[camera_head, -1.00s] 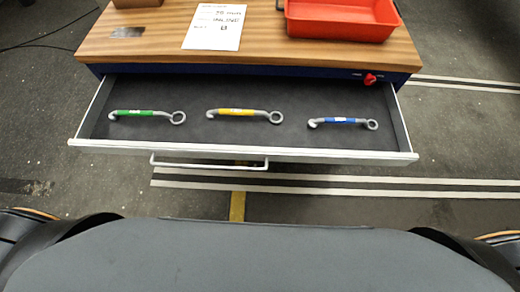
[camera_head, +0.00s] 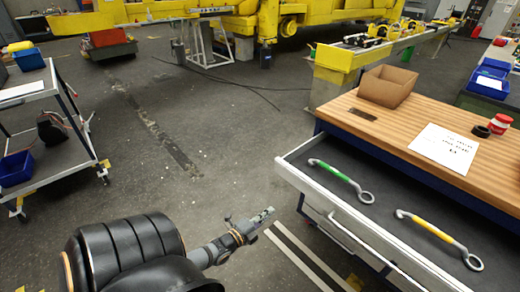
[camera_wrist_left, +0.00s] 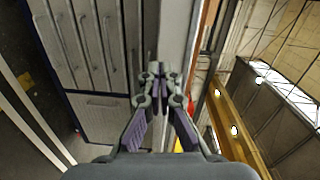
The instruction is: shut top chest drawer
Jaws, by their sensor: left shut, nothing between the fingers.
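The top drawer (camera_head: 365,235) of the wood-topped chest is pulled out, its grey lining in view. A green-banded hook tool (camera_head: 340,178) and a yellow-banded hook tool (camera_head: 438,236) lie in it. A white bar handle (camera_head: 345,228) shows on the drawer's outer side. My left gripper (camera_head: 265,214) is shut and empty, over the floor left of the drawer and apart from it in the head view. In the left wrist view the closed fingertips (camera_wrist_left: 154,72) point at grey drawer fronts (camera_wrist_left: 90,45). My right gripper is not in view.
A cart (camera_head: 55,140) with blue bins stands at left. Floor (camera_head: 200,130) between cart and chest is mostly clear.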

